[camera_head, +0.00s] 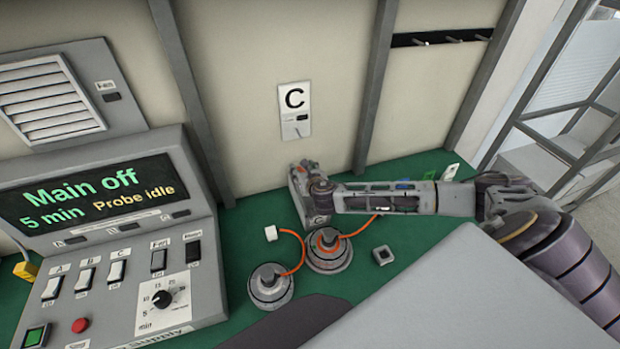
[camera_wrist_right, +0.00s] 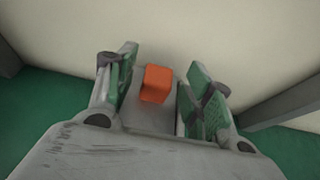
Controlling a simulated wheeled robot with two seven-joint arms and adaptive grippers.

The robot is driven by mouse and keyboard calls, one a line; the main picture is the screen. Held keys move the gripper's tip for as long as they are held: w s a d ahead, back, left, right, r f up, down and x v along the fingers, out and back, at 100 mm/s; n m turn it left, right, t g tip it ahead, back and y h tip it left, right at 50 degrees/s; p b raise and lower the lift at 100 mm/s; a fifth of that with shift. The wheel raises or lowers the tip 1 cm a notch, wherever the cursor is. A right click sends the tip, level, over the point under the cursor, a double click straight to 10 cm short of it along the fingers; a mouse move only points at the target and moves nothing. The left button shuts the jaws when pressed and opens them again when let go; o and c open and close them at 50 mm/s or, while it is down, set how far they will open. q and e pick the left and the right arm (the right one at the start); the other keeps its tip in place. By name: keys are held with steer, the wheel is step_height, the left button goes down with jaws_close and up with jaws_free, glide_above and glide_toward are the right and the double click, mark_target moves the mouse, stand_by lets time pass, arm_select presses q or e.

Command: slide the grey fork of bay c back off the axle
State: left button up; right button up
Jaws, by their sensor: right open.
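My right gripper (camera_head: 308,176) reaches in from the right, over the grey stand of bay c (camera_head: 302,204) below the wall sign C. In the right wrist view its two green-padded fingers (camera_wrist_right: 160,88) are spread apart. An orange block (camera_wrist_right: 156,83) shows between them, with visible gaps on both sides, on a grey part (camera_wrist_right: 148,116) that may be the fork. I cannot tell the fork or the axle clearly in the head view, where my gripper and arm cover much of the bay. My left gripper is not in view.
Two round motors, one nearer (camera_head: 270,288) and one farther (camera_head: 328,250), have orange cables on the green bench (camera_head: 232,238). A white connector (camera_head: 271,232) and small grey block (camera_head: 383,255) lie nearby. The control console (camera_head: 105,250) stands left, reading "Main off" and "Probe idle".

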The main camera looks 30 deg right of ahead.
steer(key=shift+v, duration=5.75)
steer(key=shift+f, duration=0.1)
